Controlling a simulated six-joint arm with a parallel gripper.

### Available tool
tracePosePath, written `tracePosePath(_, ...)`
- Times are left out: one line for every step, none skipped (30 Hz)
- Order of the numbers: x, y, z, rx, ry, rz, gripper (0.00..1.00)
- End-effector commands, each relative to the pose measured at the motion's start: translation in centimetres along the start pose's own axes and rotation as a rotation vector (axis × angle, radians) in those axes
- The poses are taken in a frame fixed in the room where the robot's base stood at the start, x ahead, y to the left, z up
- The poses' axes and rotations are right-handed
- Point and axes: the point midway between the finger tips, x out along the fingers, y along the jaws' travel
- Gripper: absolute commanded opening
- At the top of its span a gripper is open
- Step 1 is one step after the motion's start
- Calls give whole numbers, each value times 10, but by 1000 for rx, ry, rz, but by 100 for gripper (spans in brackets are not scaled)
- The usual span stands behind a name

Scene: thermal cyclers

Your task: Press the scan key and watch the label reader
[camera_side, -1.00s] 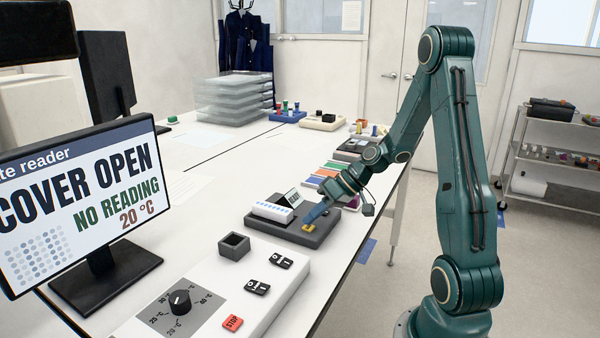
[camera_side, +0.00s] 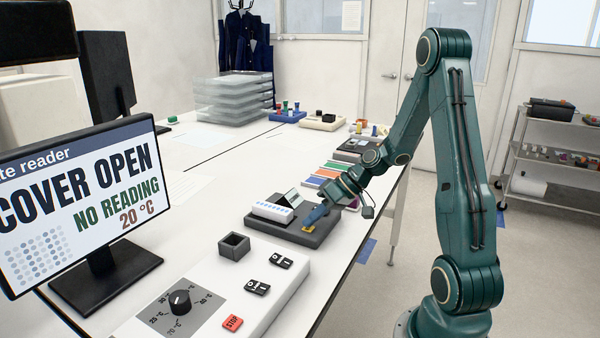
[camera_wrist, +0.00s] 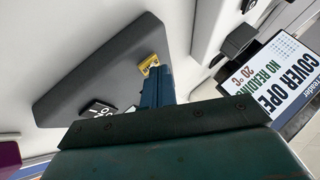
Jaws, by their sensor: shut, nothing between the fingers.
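A dark grey slab-shaped unit (camera_side: 283,230) lies on the bench, carrying a white block (camera_side: 272,211) with blue marks and a small tilted display (camera_side: 290,198), whose text is too small to read. A yellow key (camera_side: 309,229) sits at its near right corner; it also shows in the wrist view (camera_wrist: 148,63), with lettering I cannot read. My gripper (camera_side: 311,223) is shut and empty, its blue fingertips pointing down at the yellow key. In the wrist view the fingertips (camera_wrist: 153,72) overlap the key's edge. I cannot tell whether they touch or press it.
A monitor (camera_side: 85,205) at left reads "COVER OPEN", "NO READING", "20 °C". In front stands a white panel with a dial (camera_side: 180,301), two black switches and a red STOP key (camera_side: 232,322). An open grey box (camera_side: 234,244) stands near. Coloured strips (camera_side: 330,172) lie behind.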

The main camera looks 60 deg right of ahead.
Motion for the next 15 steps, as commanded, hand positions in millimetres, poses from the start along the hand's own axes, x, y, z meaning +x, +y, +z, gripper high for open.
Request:
tracePosePath(0,0,0,1,-1,0,0)
tracePosePath(0,0,0,1,-1,0,0)
tracePosePath(0,0,0,1,-1,0,0)
tracePosePath(0,0,0,1,-1,0,0)
tracePosePath(0,0,0,1,-1,0,0)
tracePosePath(-1,0,0,0,-1,1,0)
tracePosePath(-1,-1,0,0,-1,1,0)
tracePosePath(-2,-1,-1,0,-1,1,0)
tracePosePath(-2,-2,-2,-1,0,1,0)
tracePosePath(-3,-2,-2,-1,0,1,0)
tracePosePath(-4,-3,-3,-1,0,1,0)
tracePosePath(-5,-3,-4,-1,0,1,0)
tracePosePath(-6,-4,-4,-1,0,2,0)
tracePosePath(-7,-5,-5,-1,0,1,0)
tracePosePath(-8,-5,-6,0,0,1,0)
